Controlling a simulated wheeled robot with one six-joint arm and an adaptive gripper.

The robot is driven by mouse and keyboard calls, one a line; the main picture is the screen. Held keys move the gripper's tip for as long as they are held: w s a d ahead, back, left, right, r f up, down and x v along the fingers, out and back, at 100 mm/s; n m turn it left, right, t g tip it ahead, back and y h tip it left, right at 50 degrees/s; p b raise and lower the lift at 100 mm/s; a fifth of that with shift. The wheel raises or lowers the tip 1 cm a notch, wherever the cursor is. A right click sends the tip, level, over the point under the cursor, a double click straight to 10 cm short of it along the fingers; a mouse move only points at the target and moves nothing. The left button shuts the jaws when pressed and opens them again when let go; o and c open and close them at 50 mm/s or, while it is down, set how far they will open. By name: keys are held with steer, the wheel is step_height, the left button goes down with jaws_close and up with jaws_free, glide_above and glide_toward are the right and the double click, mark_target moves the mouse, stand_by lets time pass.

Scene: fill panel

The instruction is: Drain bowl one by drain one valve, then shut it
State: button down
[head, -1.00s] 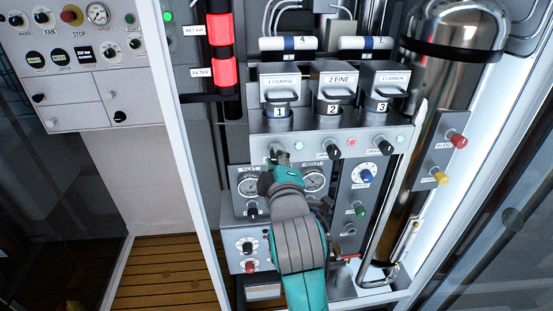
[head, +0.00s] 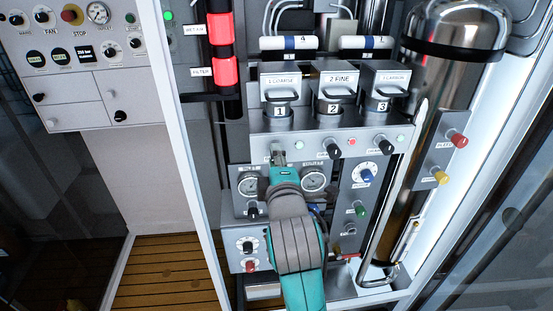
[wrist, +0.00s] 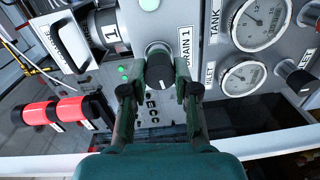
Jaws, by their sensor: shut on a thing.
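The drain one valve is a black knob (wrist: 159,72) on a round silver base, beside the "DRAIN 1" label (wrist: 185,55) in the wrist view. My gripper (wrist: 160,84) has a finger on each side of this knob and is shut on it. In the head view my gripper (head: 278,156) reaches the left end of the valve row and hides most of the knob. Bowl one (head: 281,113), marked 1, hangs just above under the "1 COARSE" head (head: 281,83). It also shows in the wrist view (wrist: 108,30). Its liquid level cannot be made out.
Two more black knobs (head: 333,149) (head: 384,145) sit to the right under bowls 2 and 3. A steel cylinder (head: 440,80) stands at the right. Small lights (head: 352,141) sit between the knobs.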

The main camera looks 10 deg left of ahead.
steer(key=shift+f, duration=0.15)
steer(key=c, duration=0.9)
jaws_free()
steer(key=shift+o, duration=0.2)
steer(key=v, duration=1.2)
